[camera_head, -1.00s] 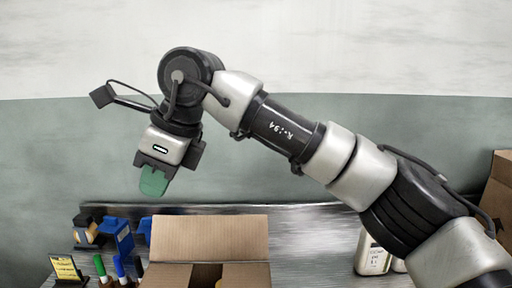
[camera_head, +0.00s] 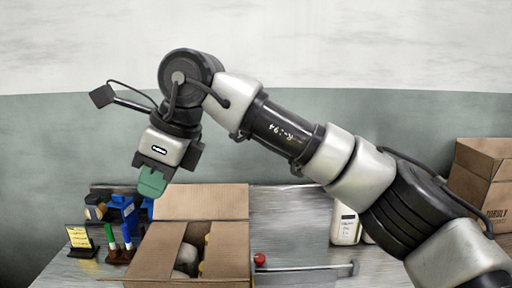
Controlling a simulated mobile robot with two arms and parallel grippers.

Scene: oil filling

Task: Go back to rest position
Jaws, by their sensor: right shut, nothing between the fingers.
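My right gripper (camera_head: 152,182) hangs from my raised right arm, which comes in from the lower right. Its green fingers point down and are shut with nothing between them. It is in front of the green-grey wall, near the upper left of the open cardboard box (camera_head: 230,245) in the picture. My left gripper is not in view.
The open box on the metal table (camera_head: 330,257) holds a few items. Left of it stand blue tools (camera_head: 124,212), markers (camera_head: 111,238) and a yellow sign (camera_head: 79,238). A white bottle (camera_head: 344,224) is behind my arm. A cardboard box (camera_head: 480,175) is at the right. A red knob (camera_head: 259,258) shows.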

